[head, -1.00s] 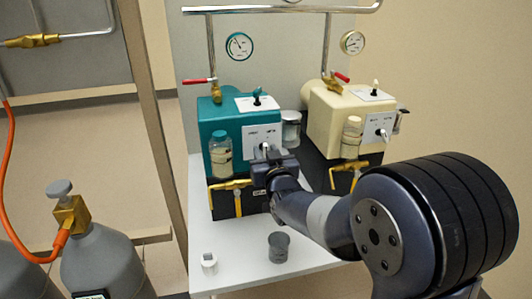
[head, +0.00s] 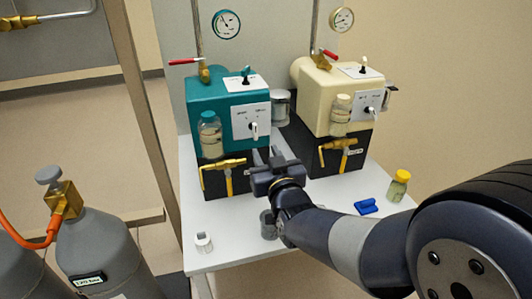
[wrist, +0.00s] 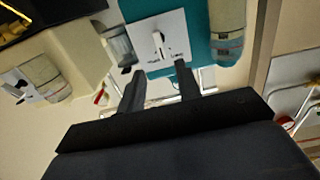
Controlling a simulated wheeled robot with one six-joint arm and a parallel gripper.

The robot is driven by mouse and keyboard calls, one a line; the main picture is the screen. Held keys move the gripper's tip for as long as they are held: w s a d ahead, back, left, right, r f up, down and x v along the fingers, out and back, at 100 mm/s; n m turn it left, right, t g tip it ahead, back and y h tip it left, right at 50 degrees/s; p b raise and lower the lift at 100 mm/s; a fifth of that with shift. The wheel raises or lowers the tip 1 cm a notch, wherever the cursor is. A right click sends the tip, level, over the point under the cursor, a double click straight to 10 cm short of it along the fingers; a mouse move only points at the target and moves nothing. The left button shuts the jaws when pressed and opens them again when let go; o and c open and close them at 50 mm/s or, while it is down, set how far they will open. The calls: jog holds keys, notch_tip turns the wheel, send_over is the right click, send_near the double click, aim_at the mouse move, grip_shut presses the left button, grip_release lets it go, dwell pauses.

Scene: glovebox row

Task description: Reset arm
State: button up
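My gripper (head: 267,155) is in front of the teal box (head: 222,106), near the lower right of its front panel. Its two fingers are apart with nothing visible between them; they also show in the wrist view (wrist: 158,82). The white switch panel (head: 250,120) with a lever lies just beyond the fingers and apart from them. My arm reaches in from the lower right and hides part of the white table (head: 230,255).
A cream box (head: 325,100) stands right of the teal one. Brass valves (head: 225,164) project from both black bases. A grey cup (head: 268,225), a small white container (head: 203,242), a blue piece (head: 366,206) and a yellow-capped vial (head: 398,186) are on the table. Gas cylinders (head: 100,250) stand left.

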aim_at(256, 133)
jog(key=shift+w, duration=0.1)
jog(key=b+x, duration=0.1)
jog(key=x, duration=0.9)
jog(key=shift+w+f, duration=0.1)
jog(key=shift+w, duration=0.05)
jog(key=shift+w+a, duration=0.1)
jog(key=shift+w, duration=0.1)
